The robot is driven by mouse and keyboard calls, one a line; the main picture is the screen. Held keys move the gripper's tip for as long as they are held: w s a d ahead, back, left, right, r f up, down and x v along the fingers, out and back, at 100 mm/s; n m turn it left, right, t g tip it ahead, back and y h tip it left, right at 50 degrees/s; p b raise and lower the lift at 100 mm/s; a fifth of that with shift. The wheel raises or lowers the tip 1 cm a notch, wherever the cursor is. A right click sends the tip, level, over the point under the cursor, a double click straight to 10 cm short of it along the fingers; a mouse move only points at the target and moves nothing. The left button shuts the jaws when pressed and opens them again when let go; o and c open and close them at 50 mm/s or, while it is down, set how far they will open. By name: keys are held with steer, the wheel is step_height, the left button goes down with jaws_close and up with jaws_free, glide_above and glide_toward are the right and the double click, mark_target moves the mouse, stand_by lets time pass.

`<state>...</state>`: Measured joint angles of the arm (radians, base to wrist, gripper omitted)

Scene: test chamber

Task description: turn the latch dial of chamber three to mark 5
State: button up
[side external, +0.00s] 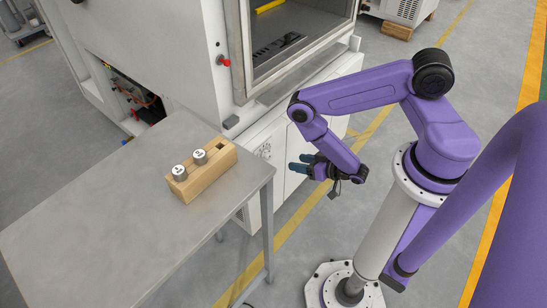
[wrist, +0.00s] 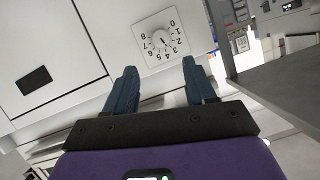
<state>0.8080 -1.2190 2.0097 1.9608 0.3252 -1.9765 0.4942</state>
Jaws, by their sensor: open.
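The latch dial (wrist: 160,39) is a white square plate with a ring of numbers and a small dark centre piece, on a white cabinet front in the wrist view. Its numbers appear rotated, and the pointer is too small to read surely.
A grey metal table (side external: 90,215) stands left of my gripper. On it a wooden block (side external: 205,176) holds two metal cylinders with white labelled tops, beside an empty square hole. A chamber window (side external: 285,45) and red knob (side external: 223,62) are above. A dark rectangle (wrist: 33,80) marks the panel.

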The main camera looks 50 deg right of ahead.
mark_target(270, 157)
steer(key=x, duration=1.2)
jaws_close()
